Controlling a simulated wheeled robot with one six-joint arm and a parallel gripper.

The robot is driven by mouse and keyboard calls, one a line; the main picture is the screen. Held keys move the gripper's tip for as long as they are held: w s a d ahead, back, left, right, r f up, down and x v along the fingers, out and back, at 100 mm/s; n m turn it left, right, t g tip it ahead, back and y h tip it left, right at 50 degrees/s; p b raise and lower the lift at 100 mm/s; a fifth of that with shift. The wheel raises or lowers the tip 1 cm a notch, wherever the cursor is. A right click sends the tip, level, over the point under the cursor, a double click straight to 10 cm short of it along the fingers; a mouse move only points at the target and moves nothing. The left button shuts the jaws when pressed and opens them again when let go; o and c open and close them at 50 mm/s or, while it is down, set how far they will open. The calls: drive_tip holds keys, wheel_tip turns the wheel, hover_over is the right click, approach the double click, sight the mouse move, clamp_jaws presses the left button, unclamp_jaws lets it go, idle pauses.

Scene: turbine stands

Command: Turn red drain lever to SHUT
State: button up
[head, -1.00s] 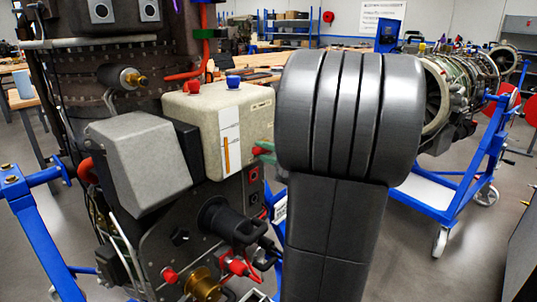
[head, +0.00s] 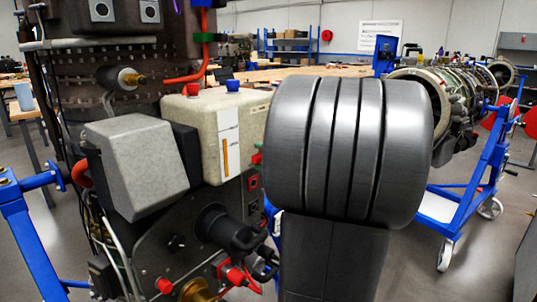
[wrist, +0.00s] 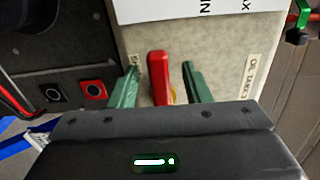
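The red lever (wrist: 158,78) stands upright against the beige tank face (wrist: 225,55) in the wrist view. My gripper (wrist: 160,82) is open, with one green finger on each side of the lever and a visible gap to each. The lever's lower end is hidden behind my gripper body. A small label (wrist: 138,66) beside the left finger is partly covered, with only its first letter or so showing.
An oil tank label (wrist: 252,72) is right of the fingers. A dark panel (wrist: 60,60) with black and red square sockets is at left. A grey box (head: 130,160) and black connector (head: 225,228) are near the tank. A blue engine stand (head: 465,200) is at right.

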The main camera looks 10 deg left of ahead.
drive_tip(key=shift+o, duration=0.8)
drive_tip(key=b+v, duration=0.1)
drive_tip(key=v, duration=0.6)
drive_tip(key=p+x, duration=0.1)
drive_tip(key=x, duration=0.6)
idle(0.4)
idle(0.3)
